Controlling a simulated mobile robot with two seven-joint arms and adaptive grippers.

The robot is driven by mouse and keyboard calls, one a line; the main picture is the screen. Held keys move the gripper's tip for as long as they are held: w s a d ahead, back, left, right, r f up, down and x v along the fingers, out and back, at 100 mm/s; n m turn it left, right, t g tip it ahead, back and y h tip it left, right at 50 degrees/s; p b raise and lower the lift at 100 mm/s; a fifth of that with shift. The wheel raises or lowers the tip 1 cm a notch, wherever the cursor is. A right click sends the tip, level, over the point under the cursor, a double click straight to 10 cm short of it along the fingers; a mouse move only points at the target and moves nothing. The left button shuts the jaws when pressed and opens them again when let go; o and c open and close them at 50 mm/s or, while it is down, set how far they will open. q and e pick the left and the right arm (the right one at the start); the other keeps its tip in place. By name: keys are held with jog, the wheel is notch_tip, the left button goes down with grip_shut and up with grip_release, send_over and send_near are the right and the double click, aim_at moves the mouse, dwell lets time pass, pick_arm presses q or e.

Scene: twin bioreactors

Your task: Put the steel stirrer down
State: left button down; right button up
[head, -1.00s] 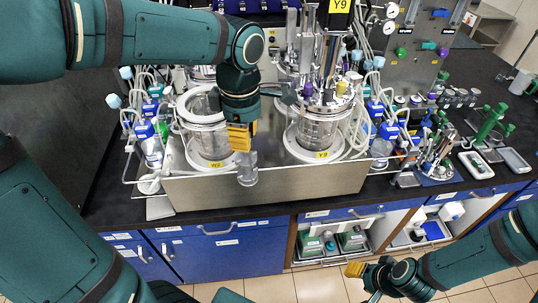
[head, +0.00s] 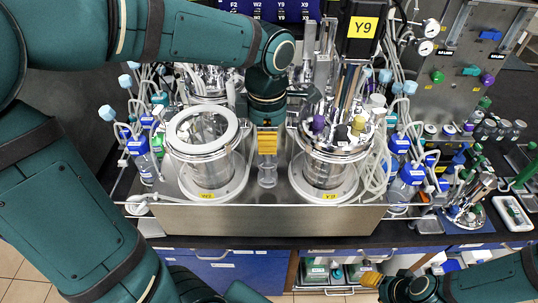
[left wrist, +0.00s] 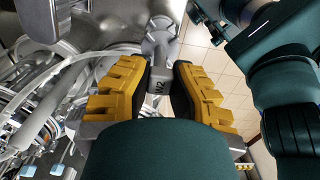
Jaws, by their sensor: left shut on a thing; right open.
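My left gripper (head: 267,143) is shut on the steel stirrer (head: 267,174), which hangs below the yellow fingers between the two glass vessels. In the left wrist view the stirrer (left wrist: 158,60) sits between both finger pads (left wrist: 155,92); its shaft is marked W2 and its bladed end points away from the gripper. I cannot tell whether its lower end touches the steel stand (head: 270,218). The left vessel (head: 203,155) has a ring-shaped top with no head fittings on it. The right vessel (head: 333,150) carries a full head with fittings. My right gripper (head: 371,279) is open and empty at lower right.
A Y9 motor block (head: 362,27) stands above the right vessel. Tubing and blue-capped bottles (head: 138,144) crowd both sides. A tool holder (head: 466,205) and a white tray (head: 513,212) are on the right bench. Blue drawers (head: 225,265) lie below.

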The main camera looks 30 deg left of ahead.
aim_at(268, 157)
pick_arm(q)
jog(key=shift+w+f, duration=0.15)
jog(key=shift+f, duration=2)
jog(key=shift+f+b, duration=0.15)
jog(key=shift+b, duration=0.15)
jog(key=c, duration=1)
grip_release()
jog(key=shift+r, duration=0.25)
notch_tip(268, 157, up, 12)
jog(key=shift+f+p, duration=0.1)
jog(key=shift+p, duration=0.6)
